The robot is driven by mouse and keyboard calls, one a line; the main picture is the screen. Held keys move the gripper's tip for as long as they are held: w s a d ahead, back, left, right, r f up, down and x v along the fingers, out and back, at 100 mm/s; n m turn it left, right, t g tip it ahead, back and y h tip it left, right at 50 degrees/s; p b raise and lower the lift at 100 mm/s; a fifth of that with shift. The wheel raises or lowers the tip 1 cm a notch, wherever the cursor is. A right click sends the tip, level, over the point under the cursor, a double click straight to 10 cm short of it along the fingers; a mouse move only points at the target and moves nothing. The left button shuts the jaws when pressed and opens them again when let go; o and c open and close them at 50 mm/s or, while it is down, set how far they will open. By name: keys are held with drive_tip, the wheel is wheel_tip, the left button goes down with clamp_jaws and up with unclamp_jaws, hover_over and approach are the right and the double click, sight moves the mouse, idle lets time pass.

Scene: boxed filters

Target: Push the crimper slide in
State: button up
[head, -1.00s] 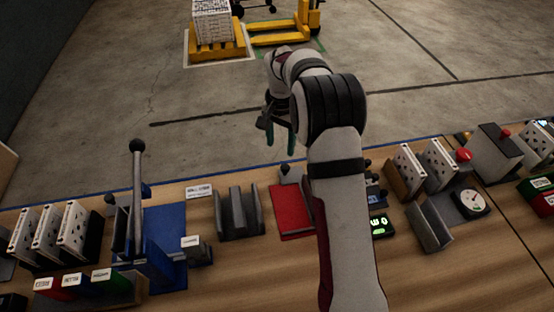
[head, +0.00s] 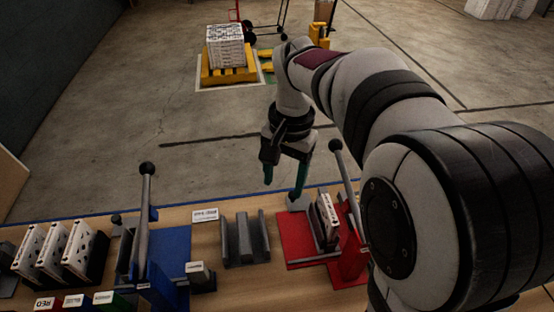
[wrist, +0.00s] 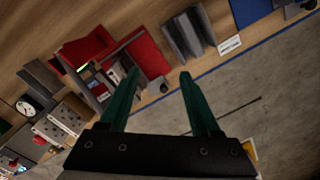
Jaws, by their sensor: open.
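The red station, which I take for the crimper, has a flat red plate (head: 294,236), a lever with a black ball (head: 336,146) and a white patterned filter (head: 328,220) standing in it. A small pale grey block (head: 297,203) at the plate's back edge may be the slide; I cannot tell how far in it sits. My gripper (head: 283,188) is open and empty, its green fingers pointing down behind the station, one finger overlapping the block. In the wrist view the red plate (wrist: 146,58) lies beyond the open gripper (wrist: 158,77), and a dark knob (wrist: 164,88) shows between the fingers.
A blue station (head: 168,246) with an upright lever (head: 145,205) stands left. A grey slotted holder (head: 244,240) lies between the stations. Several white filters (head: 53,245) stand at far left. Open floor lies behind the bench. My arm hides the bench's right side.

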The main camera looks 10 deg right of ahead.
drive_tip(key=w+d+f, duration=0.2)
drive_tip(key=w+f, duration=0.2)
drive_tip(key=w, duration=0.5)
drive_tip(key=m, duration=0.1)
approach(302, 199)
drive_tip(key=shift+h, duration=0.4)
drive_tip(key=a+f, duration=0.1)
drive_tip(key=a, duration=0.1)
drive_tip(key=a+f, duration=0.3)
drive_tip(key=a, duration=0.1)
drive_tip(key=shift+s+a+f, duration=0.15)
drive_tip(key=shift+a+f, duration=0.05)
drive_tip(key=shift+f, duration=0.15)
drive_tip(key=d, duration=0.5)
drive_tip(key=shift+d+f, duration=0.25)
drive_tip(key=shift+d, duration=0.1)
drive_tip(key=a, duration=0.5)
drive_tip(key=shift+a, duration=0.15)
wheel_tip(302, 199, up, 16)
drive_tip(key=s+a+r, duration=0.2)
drive_tip(key=s+r, duration=0.1)
drive_tip(key=s, duration=0.5)
drive_tip(key=s+a+r+n+y, duration=0.1)
drive_tip(key=s+r, duration=0.3)
drive_tip(key=s, duration=0.5)
drive_tip(key=shift+a+r, duration=0.15)
drive_tip(key=shift+a, duration=0.25)
